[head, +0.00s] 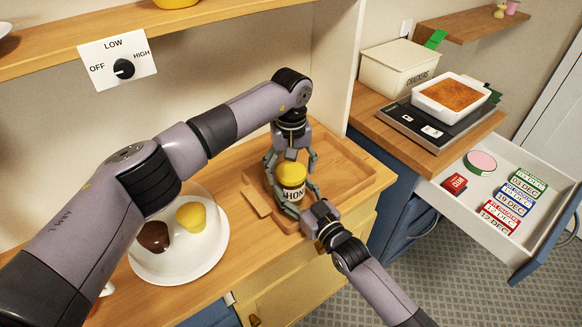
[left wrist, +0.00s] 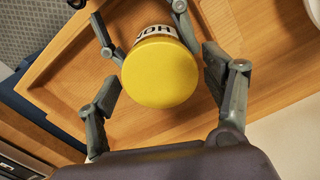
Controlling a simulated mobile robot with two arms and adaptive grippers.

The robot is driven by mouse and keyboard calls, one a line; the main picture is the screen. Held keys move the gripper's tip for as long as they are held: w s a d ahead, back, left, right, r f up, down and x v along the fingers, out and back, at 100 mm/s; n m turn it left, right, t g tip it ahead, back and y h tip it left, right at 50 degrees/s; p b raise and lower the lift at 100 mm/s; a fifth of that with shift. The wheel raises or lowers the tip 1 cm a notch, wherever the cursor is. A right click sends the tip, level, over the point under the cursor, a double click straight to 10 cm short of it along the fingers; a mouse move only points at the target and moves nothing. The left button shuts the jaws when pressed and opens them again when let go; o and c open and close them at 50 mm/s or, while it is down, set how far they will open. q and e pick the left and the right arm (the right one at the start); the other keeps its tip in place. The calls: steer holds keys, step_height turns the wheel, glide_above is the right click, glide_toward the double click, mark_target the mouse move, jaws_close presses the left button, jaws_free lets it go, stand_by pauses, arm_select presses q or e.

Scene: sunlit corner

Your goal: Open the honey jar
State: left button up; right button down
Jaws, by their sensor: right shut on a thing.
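The honey jar (head: 293,193) has a round yellow lid (head: 291,174) and a white label with dark letters. It looks upright, at the wooden tray; whether it touches the tray floor I cannot tell. My left gripper (head: 291,165) points down from above, its fingers open on either side of the lid. In the left wrist view the lid (left wrist: 160,72) lies between these fingers, with gaps at both sides. My right gripper (head: 299,201) reaches in from the lower right and is shut on the jar's body below the lid. Its fingers also show at the top of the left wrist view (left wrist: 143,32).
The wooden tray (head: 345,180) has raised rims and free room right of the jar. A white plate (head: 210,253) with a brown and a yellow item stands left. An open drawer (head: 455,205) with several small boxes is at the right. A shelf (head: 110,33) hangs above.

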arm_select(q)
steer(key=c, duration=1.1)
steer(key=n, duration=0.5)
steer(key=shift+n, duration=0.3)
steer(key=n, duration=0.3)
steer(key=shift+n, duration=0.4)
steer(key=n, duration=1.2)
steer(key=shift+r+n, duration=0.1)
steer(key=shift+n, duration=0.3)
steer(key=n, duration=0.5)
steer(key=shift+n, duration=0.3)
steer(key=n, duration=0.5)
steer(key=shift+n, duration=0.3)
steer(key=n, duration=0.5)
steer(key=shift+n, duration=0.3)
steer(key=n, duration=0.4)
steer(key=shift+r, duration=0.25)
